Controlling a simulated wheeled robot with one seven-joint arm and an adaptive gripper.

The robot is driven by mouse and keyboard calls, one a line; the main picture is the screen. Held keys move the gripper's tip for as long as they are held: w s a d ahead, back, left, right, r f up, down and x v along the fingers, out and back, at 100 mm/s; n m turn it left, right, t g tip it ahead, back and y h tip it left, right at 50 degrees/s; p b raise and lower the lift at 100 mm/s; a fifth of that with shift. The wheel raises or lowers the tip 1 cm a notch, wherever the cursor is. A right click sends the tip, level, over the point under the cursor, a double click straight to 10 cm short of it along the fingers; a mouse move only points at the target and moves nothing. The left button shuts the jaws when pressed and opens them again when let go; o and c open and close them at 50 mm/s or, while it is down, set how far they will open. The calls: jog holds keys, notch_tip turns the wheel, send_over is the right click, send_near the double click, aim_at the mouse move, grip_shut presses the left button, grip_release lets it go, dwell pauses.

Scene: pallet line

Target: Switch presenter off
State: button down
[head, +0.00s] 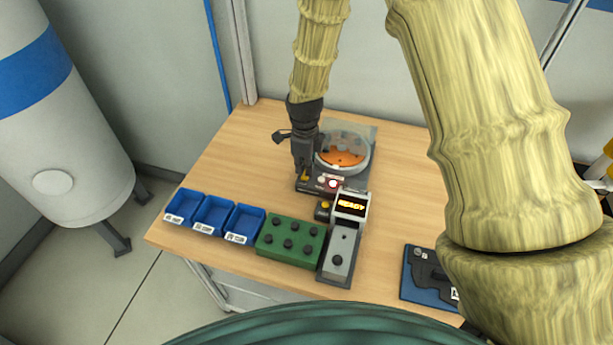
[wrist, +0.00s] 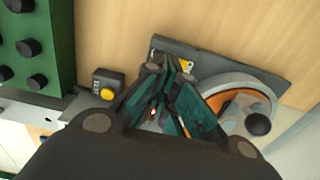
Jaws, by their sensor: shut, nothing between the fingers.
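The presenter is a dark grey unit (head: 359,179) with an orange disc (head: 340,157) under a clear round cover. It stands at the back of the bench. A round white button with a red ring (head: 333,183) is on its front edge. My gripper (head: 303,174) points down over the left front part of the presenter, left of the button. In the wrist view my gripper (wrist: 170,72) is shut and empty, and its fingers hide part of the presenter. The orange disc (wrist: 226,104) shows to their right. Whether the fingertips touch the presenter I cannot tell.
A display reading READY (head: 351,206) stands in front, on a grey unit (head: 340,255), with a yellow button box (head: 322,210) beside it. A green block with black knobs (head: 291,241) and blue bins (head: 208,215) are left. A blue tray (head: 426,277) lies right.

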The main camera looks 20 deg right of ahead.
aim_at(305, 177)
jog(key=shift+w+f, duration=0.5)
jog(key=shift+f, duration=0.1)
jog(key=shift+s+d+r, duration=0.1)
jog(key=shift+s+r, duration=0.1)
jog(key=shift+s, duration=0.2)
jog(key=shift+w+f, duration=0.25)
jog(key=shift+f, duration=0.1)
jog(key=shift+s, duration=0.15)
jog(key=shift+f+b, duration=0.45)
jog(key=shift+f, duration=0.1)
jog(key=shift+r, duration=0.1)
jog(key=shift+r+p, duration=2.45)
jog(key=shift+r, duration=0.95)
